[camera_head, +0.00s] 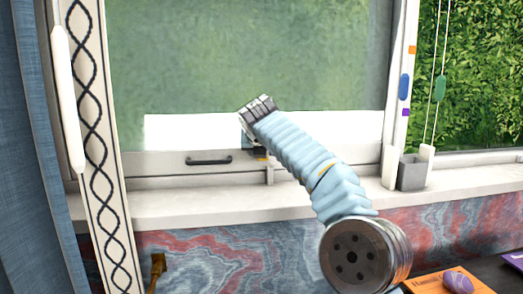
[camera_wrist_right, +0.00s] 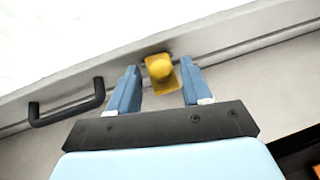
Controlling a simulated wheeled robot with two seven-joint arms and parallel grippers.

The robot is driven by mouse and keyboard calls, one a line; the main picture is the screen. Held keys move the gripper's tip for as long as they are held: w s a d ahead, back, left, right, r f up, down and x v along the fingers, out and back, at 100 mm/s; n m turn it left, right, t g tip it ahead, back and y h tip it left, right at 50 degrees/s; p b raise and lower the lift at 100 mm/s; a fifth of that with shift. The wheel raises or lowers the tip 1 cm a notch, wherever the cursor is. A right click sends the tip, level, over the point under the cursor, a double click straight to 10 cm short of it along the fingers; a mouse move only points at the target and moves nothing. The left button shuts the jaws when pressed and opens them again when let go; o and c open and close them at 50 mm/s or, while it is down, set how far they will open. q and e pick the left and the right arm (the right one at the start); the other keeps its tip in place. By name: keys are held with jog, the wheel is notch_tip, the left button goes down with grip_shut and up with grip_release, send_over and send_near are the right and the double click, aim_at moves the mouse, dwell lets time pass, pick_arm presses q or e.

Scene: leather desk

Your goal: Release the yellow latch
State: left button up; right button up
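In the right wrist view, my right gripper (camera_wrist_right: 159,75) is open, with one blue finger on each side of the latch. I cannot tell whether either finger touches it. In the head view, my right arm and gripper (camera_head: 252,146) reach the rail from the lower right, and only a small bit of yellow (camera_head: 262,159) shows beneath the gripper. My left gripper is not in view.
A black bar handle (camera_head: 208,160) is on the window rail left of the latch; it also shows in the wrist view (camera_wrist_right: 67,103). A grey cup (camera_head: 412,173) stands on the sill at right. A patterned strip (camera_head: 97,150) hangs at left. An orange book (camera_head: 447,283) lies lower right.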

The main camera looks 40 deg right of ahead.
jog(key=v, duration=1.3)
jog(key=shift+s+a+r, duration=0.2)
jog(key=shift+s, duration=0.05)
